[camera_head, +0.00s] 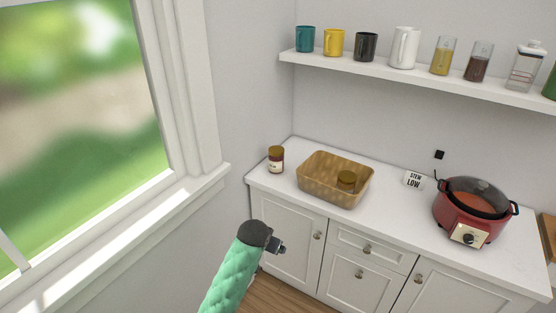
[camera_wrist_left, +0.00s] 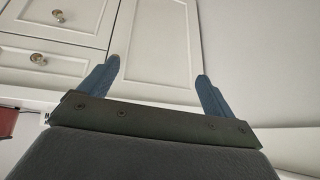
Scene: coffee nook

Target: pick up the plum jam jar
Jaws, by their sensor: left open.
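A jar with a brown-gold lid, dark red contents and a pale label (camera_head: 276,159) stands upright on the counter's left end. My left gripper (camera_head: 280,247) is in front of the lower cabinets, below the counter top and apart from both jars. In the wrist view its two blue fingers (camera_wrist_left: 158,74) are spread with nothing between them. My right gripper is out of view.
A red slow cooker (camera_head: 472,213) and a "STEW LOW" sign (camera_head: 414,179) are on the white counter (camera_head: 390,209). A shelf (camera_head: 388,71) above holds mugs, a white pitcher and glass jars. A window wall is at left. Counter space between basket and cooker is mostly free.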

